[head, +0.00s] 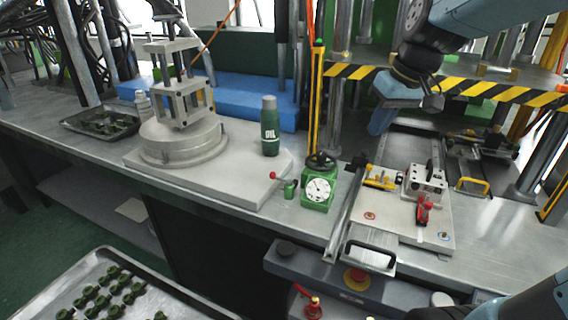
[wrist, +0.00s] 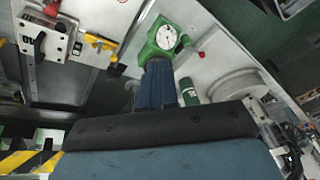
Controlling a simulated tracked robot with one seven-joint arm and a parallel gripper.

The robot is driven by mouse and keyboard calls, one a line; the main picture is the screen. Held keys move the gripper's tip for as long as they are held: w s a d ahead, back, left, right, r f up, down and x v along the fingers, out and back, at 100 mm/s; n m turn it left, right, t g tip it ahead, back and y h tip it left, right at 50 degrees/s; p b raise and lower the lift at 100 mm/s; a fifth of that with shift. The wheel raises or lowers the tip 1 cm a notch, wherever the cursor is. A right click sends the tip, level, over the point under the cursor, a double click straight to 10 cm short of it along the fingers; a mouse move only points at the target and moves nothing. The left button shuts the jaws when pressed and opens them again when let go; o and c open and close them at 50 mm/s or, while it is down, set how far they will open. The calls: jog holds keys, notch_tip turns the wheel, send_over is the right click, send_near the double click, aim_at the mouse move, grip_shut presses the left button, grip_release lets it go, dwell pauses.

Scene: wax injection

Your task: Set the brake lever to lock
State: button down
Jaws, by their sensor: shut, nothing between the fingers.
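A short lever with a red ball knob (head: 272,175) stands at the front right corner of the grey plate, beside a small green fitting (head: 290,189). No lock marking is readable, and I cannot tell for sure that this is the brake lever. The red knob also shows in the wrist view (wrist: 201,55). My gripper (head: 378,128) hangs at the right, above the bench behind the toggle-clamp fixture, apart from the lever. Its blue fingers (wrist: 157,82) are together and empty in the wrist view.
A green box with a white dial (head: 318,188) stands right of the lever. An oil bottle (head: 270,128) and a round turntable (head: 184,145) are on the plate. A fixture with a red clamp handle (head: 423,212) is at right. A striped guard rail (head: 470,86) crosses behind.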

jog(key=w+a+f+n+g+y, duration=0.1)
jog(key=w+a+f+n, duration=0.1)
jog(key=w+a+f, duration=0.2)
jog(key=w+a+f+n+g+y, duration=0.1)
jog(key=w+a+f, duration=0.3)
jog(key=w, duration=0.6)
jog(key=w+a+f+n+g+y, duration=0.2)
jog(key=w+a+f+n, duration=0.1)
jog(key=w+f, duration=0.3)
jog(key=shift+w+a+n, duration=0.3)
jog(key=shift+w+a, duration=0.4)
jog(key=shift+w, duration=0.15)
jog(key=shift+f, duration=0.1)
jog(key=x, duration=1)
jog(key=shift+s+a, duration=0.2)
jog(key=shift+a, duration=0.05)
jog(key=shift+s+a, duration=0.55)
jog(key=shift+s, duration=0.2)
jog(key=shift+s+a, duration=0.6)
jog(key=shift+s, duration=0.1)
